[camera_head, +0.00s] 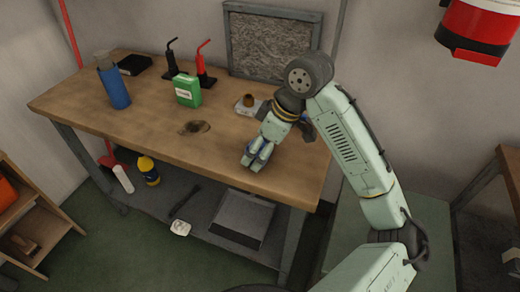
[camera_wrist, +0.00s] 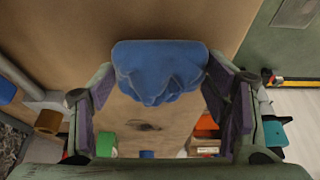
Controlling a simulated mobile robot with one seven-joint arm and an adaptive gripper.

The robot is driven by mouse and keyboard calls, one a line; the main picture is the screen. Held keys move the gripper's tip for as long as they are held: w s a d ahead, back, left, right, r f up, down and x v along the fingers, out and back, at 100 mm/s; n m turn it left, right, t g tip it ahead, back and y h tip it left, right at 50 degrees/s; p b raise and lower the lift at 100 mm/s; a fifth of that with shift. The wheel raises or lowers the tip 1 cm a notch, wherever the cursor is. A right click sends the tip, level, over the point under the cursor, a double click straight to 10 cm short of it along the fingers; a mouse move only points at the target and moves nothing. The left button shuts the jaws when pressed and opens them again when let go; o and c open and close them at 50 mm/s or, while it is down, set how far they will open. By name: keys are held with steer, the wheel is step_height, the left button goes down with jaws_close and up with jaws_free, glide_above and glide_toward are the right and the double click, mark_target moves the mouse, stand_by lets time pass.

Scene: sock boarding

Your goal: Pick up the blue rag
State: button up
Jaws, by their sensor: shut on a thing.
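The blue rag (camera_wrist: 160,75) is a bunched, folded piece of cloth between my gripper's purple-padded fingers in the wrist view. My gripper (camera_head: 256,163) is over the right part of the wooden workbench (camera_head: 150,130) in the head view, pointing down near the front edge. It is shut on the rag, with a finger along each side. In the head view the rag is mostly hidden by the gripper. I cannot tell whether the rag still touches the bench top.
On the bench stand a blue bottle (camera_head: 114,86), a green container (camera_head: 188,91), black and red tools (camera_head: 204,65) and a small brown item (camera_head: 249,100). A framed grey panel (camera_head: 270,45) stands at the back. The bench's front middle is clear, apart from a dark stain.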

steer(key=shift+r, duration=0.45)
steer(key=shift+s+r+b, duration=0.3)
steer(key=shift+r+b, duration=0.1)
steer(key=shift+r, duration=0.55)
steer(key=s+a+r+b, duration=0.1)
steer(key=s+b, duration=0.1)
steer(key=s, duration=1.3)
steer(key=shift+s+a+r, duration=0.2)
steer(key=shift+a+r, duration=0.1)
steer(key=shift+a, duration=0.05)
steer(key=o, duration=0.6)
steer(key=shift+c, duration=0.2)
steer(key=c, duration=0.4)
